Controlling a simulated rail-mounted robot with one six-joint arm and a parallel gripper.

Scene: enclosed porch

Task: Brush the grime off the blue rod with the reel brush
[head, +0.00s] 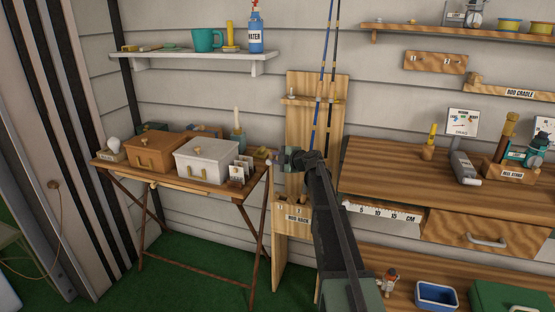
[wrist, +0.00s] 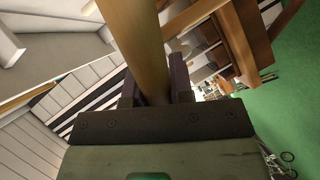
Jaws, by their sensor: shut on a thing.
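Two slim upright rods stand close together at the wooden rod rack (head: 300,92). Any grime is too small to make out. My gripper (head: 287,160) is in front of the rack, below its upper bar and beside the rods' lower parts, which my arm partly hides. In the wrist view my gripper (wrist: 157,90) is shut on a tan wooden cylinder (wrist: 138,40), seemingly a handle. Its far end is out of that view, so I cannot tell whether it is the reel brush.
A folding table (head: 200,185) with a brown box (head: 148,150) and a white box (head: 205,160) stands left. A workbench (head: 390,165) with a reel stand (head: 512,173) is right. A shelf (head: 190,56) holds a teal mug (head: 205,40) and a water bottle (head: 256,37).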

